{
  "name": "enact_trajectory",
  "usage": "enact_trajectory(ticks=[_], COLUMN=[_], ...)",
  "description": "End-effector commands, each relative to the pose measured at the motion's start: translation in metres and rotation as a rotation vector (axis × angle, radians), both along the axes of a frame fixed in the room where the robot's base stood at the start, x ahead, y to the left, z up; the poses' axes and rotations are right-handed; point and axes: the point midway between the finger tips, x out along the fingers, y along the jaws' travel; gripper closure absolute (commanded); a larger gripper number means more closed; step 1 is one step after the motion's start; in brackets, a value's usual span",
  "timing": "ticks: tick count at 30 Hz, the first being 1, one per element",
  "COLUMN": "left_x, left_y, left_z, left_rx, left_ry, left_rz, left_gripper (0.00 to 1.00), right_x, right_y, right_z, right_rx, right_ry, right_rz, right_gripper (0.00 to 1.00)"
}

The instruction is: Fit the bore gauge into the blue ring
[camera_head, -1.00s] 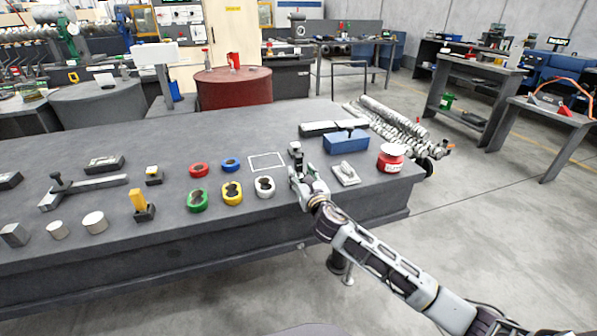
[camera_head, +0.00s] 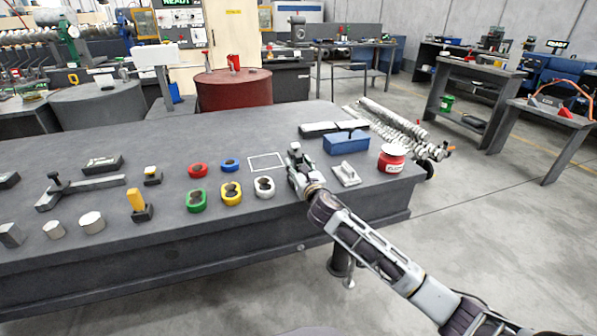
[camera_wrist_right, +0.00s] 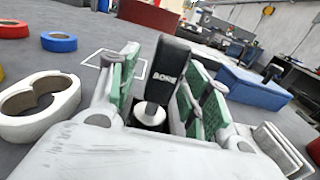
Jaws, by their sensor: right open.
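The blue ring (camera_head: 229,165) lies flat on the grey bench, left of my right gripper. It also shows at the upper left of the right wrist view (camera_wrist_right: 59,41). The bore gauge, with a black "BORE" head (camera_wrist_right: 167,70) and a pale stem, stands between the green finger pads. My right gripper (camera_wrist_right: 158,93) is open around it, with a pad on either side. My left gripper is not in view.
A red ring (camera_head: 197,170) sits beside the blue one. Green (camera_head: 196,200), yellow (camera_head: 231,193) and white (camera_head: 264,187) two-hole pieces lie in front. A white outlined square (camera_head: 267,161) is empty. A blue box (camera_head: 346,142) and red jar (camera_head: 391,158) stand right of the gripper.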

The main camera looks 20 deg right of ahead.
Motion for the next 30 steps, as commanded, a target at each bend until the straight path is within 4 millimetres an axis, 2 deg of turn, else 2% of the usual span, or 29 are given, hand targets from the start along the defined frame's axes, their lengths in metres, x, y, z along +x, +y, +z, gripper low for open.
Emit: enact_trajectory(ticks=[3, 12, 15, 30], left_x=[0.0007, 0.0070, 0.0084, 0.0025], left_y=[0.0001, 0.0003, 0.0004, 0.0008], left_z=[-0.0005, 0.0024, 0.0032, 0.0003], left_rx=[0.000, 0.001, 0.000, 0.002], left_ry=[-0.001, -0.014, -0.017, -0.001], left_rz=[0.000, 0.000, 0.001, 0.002], left_gripper=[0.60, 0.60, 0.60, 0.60], right_x=[-0.0001, -0.0002, -0.0002, 0.0000], right_y=[0.0000, 0.0000, 0.0000, 0.0001], right_z=[-0.0001, -0.0002, -0.0002, 0.0071], right_rx=[0.000, 0.000, 0.000, -0.001], right_ry=[0.000, 0.000, 0.000, -0.003], right_rz=[0.000, 0.000, 0.000, 0.000], right_gripper=[0.52, 0.90, 1.00, 1.00])
